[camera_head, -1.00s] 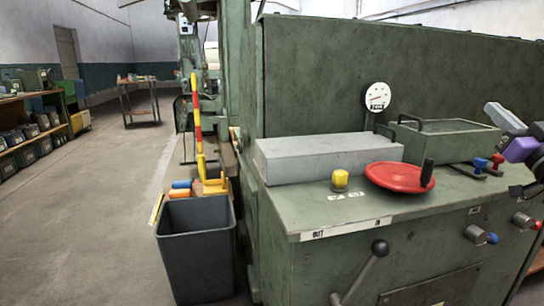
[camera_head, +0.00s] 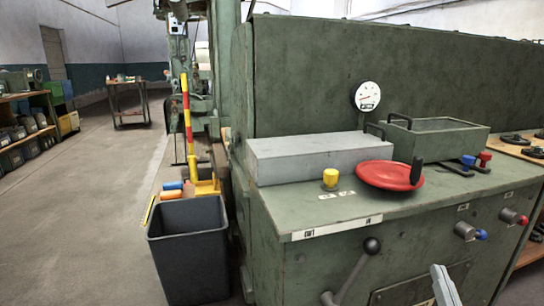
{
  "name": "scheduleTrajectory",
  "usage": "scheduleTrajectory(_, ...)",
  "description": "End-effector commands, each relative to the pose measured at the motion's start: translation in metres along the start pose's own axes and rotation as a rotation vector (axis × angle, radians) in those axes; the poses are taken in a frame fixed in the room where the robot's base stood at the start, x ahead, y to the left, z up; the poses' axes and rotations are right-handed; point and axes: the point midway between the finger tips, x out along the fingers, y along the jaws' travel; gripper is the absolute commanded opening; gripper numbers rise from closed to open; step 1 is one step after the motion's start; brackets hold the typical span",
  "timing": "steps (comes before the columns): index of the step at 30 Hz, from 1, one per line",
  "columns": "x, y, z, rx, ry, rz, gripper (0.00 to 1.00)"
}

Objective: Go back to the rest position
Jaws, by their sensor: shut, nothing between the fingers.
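My gripper is not in view. A light grey piece at the bottom edge of the head view, right of the black-knobbed lever, looks like part of my arm. The green machine bench (camera_head: 285,222) stands in front of me. Its top carries a grey block (camera_head: 318,156), a yellow knob (camera_head: 330,178), a red handwheel (camera_head: 385,176) with a black handle, and an open green tray (camera_head: 437,137).
A dark bin (camera_head: 188,240) stands on the floor left of the bench. A red and yellow upright (camera_head: 187,125) rises behind it. A round gauge (camera_head: 367,96) sits behind the block. Several black handwheels lie on a wooden surface at right. The floor at left is clear.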

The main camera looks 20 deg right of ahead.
Motion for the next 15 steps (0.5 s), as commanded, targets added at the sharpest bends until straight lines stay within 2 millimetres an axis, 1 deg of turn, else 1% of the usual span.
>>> scheduleTrajectory(1,-0.023,-0.009,0.009,-0.004,-0.021,-0.012,0.00)
scheduleTrajectory(3,-0.050,-0.020,0.015,-0.009,-0.039,-0.029,0.00)
scheduleTrajectory(5,-0.074,-0.029,0.019,-0.015,-0.056,-0.046,0.00)
scheduleTrajectory(6,-0.090,-0.035,0.022,-0.018,-0.069,-0.059,0.00)
scheduleTrajectory(8,-0.113,-0.043,0.024,-0.024,-0.089,-0.080,0.00)
scheduleTrajectory(9,-0.128,-0.049,0.025,-0.029,-0.103,-0.094,0.00)
scheduleTrajectory(11,-0.151,-0.056,0.025,-0.036,-0.125,-0.118,0.00)
scheduleTrajectory(12,-0.166,-0.061,0.025,-0.042,-0.142,-0.134,0.00)
scheduleTrajectory(14,-0.188,-0.068,0.025,-0.049,-0.167,-0.161,0.00)
scheduleTrajectory(15,-0.203,-0.072,0.025,-0.055,-0.187,-0.178,0.00)
